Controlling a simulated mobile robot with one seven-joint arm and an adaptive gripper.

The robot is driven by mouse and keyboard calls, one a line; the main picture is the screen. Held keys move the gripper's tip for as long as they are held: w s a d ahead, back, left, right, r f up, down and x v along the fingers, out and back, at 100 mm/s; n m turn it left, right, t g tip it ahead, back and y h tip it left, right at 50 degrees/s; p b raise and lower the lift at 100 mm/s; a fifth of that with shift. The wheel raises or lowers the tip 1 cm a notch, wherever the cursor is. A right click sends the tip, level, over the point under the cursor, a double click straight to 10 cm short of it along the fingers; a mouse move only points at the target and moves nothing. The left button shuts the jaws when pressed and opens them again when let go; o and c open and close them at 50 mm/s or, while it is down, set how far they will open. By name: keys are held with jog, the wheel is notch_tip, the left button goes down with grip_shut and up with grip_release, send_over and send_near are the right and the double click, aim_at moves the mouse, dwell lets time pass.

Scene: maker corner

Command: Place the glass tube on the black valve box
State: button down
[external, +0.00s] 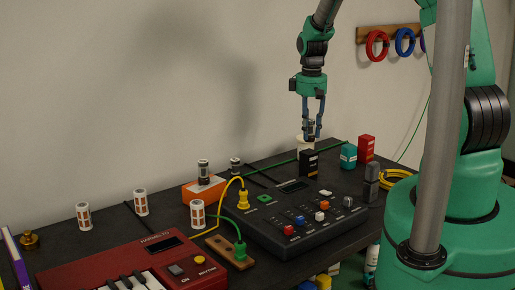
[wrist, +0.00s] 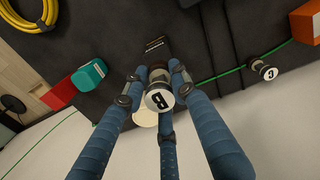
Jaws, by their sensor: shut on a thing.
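My gripper (external: 313,132) is shut on a small glass tube (external: 309,126) with dark bands, held in the air. In the wrist view the tube's white end, marked B (wrist: 159,100), faces the camera between the blue fingers of my gripper (wrist: 158,82). The black valve box (external: 309,163) stands on the dark table below the held tube. In the wrist view the box (wrist: 157,43) shows just past the tube, partly hidden. A similar tube (external: 204,167) stands on an orange box (external: 203,190). Another, marked C (wrist: 263,70), stands on the table.
A cream round thing (external: 301,141) is behind the black box. A teal box (external: 348,157) and a red box (external: 367,147) stand to its right. A black mixer (external: 295,215) lies in front. A green cable (wrist: 220,74) runs along the table.

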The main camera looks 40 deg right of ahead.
aim_at(310, 139)
jog(key=shift+f, duration=1.75)
jog(key=shift+f+b, duration=0.15)
jog(key=shift+b, duration=0.15)
jog(key=c, duration=1.4)
grip_release()
notch_tip(310, 139, up, 12)
jog(key=shift+r+p, duration=0.15)
jog(key=shift+p, duration=0.55)
jog(key=shift+a+r, duration=0.1)
